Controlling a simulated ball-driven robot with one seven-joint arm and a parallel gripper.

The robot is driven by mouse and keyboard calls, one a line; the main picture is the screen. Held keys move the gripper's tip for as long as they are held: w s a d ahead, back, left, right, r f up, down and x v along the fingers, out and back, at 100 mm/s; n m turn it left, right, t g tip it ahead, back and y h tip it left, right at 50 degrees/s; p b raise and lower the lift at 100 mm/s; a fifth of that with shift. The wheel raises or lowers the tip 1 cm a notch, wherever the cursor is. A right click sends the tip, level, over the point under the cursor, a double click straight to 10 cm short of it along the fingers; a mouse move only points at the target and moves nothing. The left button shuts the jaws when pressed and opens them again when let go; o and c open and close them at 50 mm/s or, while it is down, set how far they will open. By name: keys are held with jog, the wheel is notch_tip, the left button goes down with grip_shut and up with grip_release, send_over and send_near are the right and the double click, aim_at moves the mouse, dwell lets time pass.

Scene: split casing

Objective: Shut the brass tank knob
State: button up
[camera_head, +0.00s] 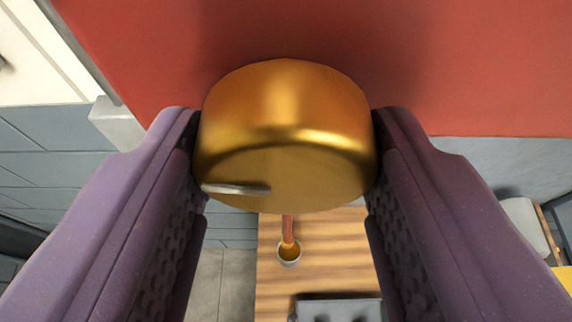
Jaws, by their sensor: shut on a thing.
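The brass tank knob (290,130) fills the upper middle of the head camera view, a round golden cylinder in front of a red surface (480,60). A short pale marker line (236,189) lies on the left part of its front face, pointing roughly left. My gripper (287,150) has its two purple fingers on either side of the knob, shut on it at its left and right edges. The knob's back, where it joins the red surface, is hidden.
Below is a wooden surface (325,255) with a small cup (289,256), a copper-coloured pipe or stream (288,228) above it, and a dark grey object (338,308). Grey tiled wall (50,160) is at left. A pale grey object (525,228) stands at right.

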jog(key=m+y+b, duration=0.2)
jog(key=shift+f+m+b, duration=0.15)
jog(key=shift+m+b, duration=0.2)
jog(key=shift+m, duration=0.05)
jog(key=m+y+b, duration=0.1)
jog(key=m, duration=0.1)
jog(key=shift+d+m+y+b, duration=0.15)
jog(key=shift+m+y+b, duration=0.15)
jog(key=shift+y, duration=0.1)
jog(key=m+t+y+b, duration=0.1)
jog(key=m+b, duration=0.1)
jog(key=m, duration=0.1)
jog(key=shift+y, duration=0.4)
jog(key=shift+m+t+y+b, duration=0.5)
jog(key=shift+m+t+b, duration=0.15)
jog(key=shift+m, duration=0.95)
jog(key=o, duration=1)
